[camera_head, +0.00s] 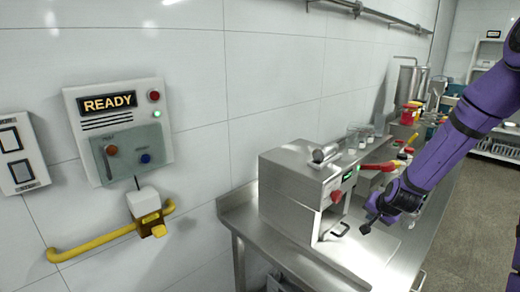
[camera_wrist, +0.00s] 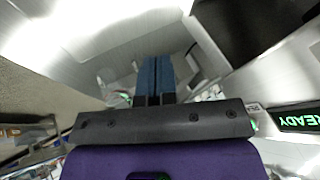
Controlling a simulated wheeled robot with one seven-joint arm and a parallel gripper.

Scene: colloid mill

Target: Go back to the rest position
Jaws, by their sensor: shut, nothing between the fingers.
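My gripper (camera_head: 368,226) is at the end of my purple arm, in front of the right side of a steel machine (camera_head: 288,198). Its two blue fingers (camera_wrist: 156,62) are together in the wrist view, with nothing between them. The machine has a small green display (camera_head: 348,175), a red knob (camera_head: 336,196) and a dark handle (camera_head: 341,230) low on its front. In the wrist view a green READY display (camera_wrist: 302,119) shows upside down at the right edge. My arm hides part of the bench behind it.
The steel bench (camera_head: 380,250) runs along the wall, with cups, red and yellow items and steel vessels further back. A wall panel (camera_head: 118,130) reads READY, above a yellow rail (camera_head: 95,246). The floor (camera_head: 465,235) at the right is clear.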

